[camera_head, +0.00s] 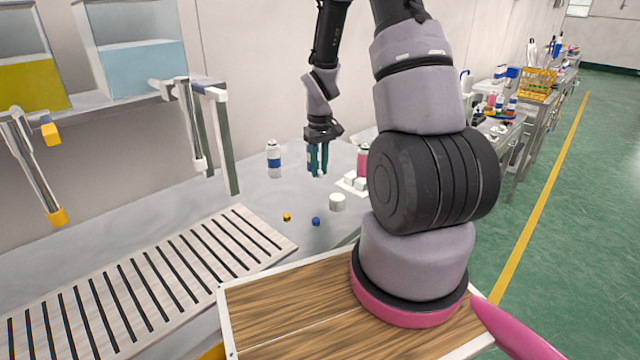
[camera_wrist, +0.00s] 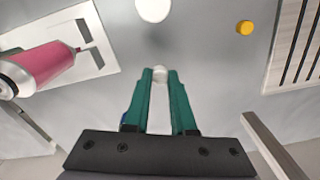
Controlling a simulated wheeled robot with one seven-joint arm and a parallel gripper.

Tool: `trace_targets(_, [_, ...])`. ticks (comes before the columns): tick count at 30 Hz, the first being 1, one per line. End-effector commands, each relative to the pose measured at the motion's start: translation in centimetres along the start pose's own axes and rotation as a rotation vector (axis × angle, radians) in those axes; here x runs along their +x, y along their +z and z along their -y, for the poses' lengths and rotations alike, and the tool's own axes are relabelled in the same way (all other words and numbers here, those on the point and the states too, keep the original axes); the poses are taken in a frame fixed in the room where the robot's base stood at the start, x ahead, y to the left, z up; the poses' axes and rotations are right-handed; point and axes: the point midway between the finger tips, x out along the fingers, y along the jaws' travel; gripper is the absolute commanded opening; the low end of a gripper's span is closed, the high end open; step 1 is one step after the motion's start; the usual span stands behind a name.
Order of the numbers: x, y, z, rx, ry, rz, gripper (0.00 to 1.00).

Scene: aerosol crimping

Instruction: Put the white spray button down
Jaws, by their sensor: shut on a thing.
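My gripper (camera_head: 318,172) points down over the grey table (camera_head: 235,200). In the wrist view its green fingers (camera_wrist: 160,78) are shut on the white spray button (camera_wrist: 160,73), a small rounded white piece between the tips. In the head view the button is too small to make out clearly. Its height above the table is hard to judge. A white round cap (camera_head: 337,202) stands on the table in front of the gripper; it also shows at the top of the wrist view (camera_wrist: 153,8).
A blue button (camera_head: 316,221) and a yellow button (camera_head: 287,216) lie apart on the table. A white-and-blue can (camera_head: 273,160) stands at the back. A slatted conveyor (camera_head: 150,275) lies at left. Table between is clear.

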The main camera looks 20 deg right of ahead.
Motion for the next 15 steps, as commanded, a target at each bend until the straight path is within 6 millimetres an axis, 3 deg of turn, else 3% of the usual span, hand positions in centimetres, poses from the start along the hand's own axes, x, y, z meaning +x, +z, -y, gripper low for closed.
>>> trace_targets(15, [6.4, 0.0, 0.0, 0.0, 0.0, 0.001, 0.0])
